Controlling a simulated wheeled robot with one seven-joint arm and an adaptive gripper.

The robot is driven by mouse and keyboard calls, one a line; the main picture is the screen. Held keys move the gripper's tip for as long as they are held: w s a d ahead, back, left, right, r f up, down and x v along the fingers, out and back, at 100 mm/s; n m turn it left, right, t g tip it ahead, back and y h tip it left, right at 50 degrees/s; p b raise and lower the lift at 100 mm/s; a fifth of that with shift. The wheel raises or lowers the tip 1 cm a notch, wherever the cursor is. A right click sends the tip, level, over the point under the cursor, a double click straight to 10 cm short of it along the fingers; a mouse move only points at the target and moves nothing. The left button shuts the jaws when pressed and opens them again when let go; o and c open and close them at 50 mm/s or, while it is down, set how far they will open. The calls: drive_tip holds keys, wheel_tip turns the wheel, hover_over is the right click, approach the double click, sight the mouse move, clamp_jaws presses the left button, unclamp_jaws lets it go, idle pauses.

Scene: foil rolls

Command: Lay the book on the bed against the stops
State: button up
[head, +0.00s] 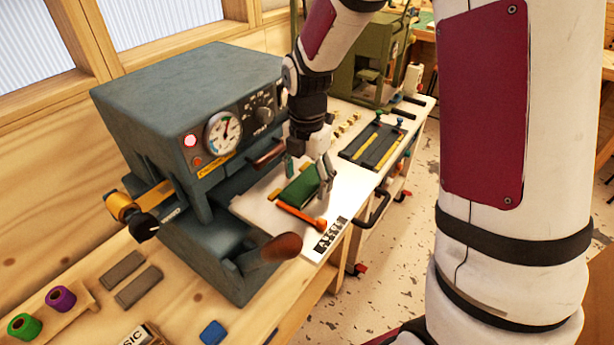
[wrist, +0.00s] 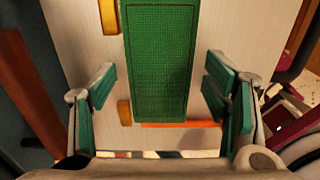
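The green book (head: 301,187) lies on the pale bed (head: 255,210) of the press. In the wrist view the book (wrist: 160,65) appears flat and lines up with the bed. An orange stop (wrist: 180,125) runs along its near end, and two yellow stops, one upper (wrist: 109,15) and one lower (wrist: 124,112), sit along its left side. The book's edges look touching or very close to them; I cannot tell which. My gripper (head: 308,173) is open above the bed. Its green-padded fingers (wrist: 163,88) stand either side of the book, apart from it.
The grey press body (head: 190,95) with gauge rises left of the bed. A brown-handled lever (head: 281,248) projects in front. A black rail tray (head: 375,147) and brass letters (head: 347,122) lie to the right. Grey bars (head: 138,286) and spools (head: 61,299) lie on the bench.

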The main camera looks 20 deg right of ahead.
sight(307, 182)
wheel_tip(307, 182, up, 11)
drive_tip(key=b, duration=0.1)
drive_tip(key=s+r+m+t, duration=0.2)
drive_tip(key=s+r+m, duration=0.2)
drive_tip(key=s+m, duration=0.5)
drive_tip(key=s+r+m+t, duration=0.3)
drive_tip(key=s+m, duration=0.7)
drive_tip(key=m, duration=0.5)
drive_tip(key=shift+r+m+t, duration=0.3)
drive_tip(key=shift+r+m, duration=0.1)
drive_tip(key=shift+r, duration=0.35)
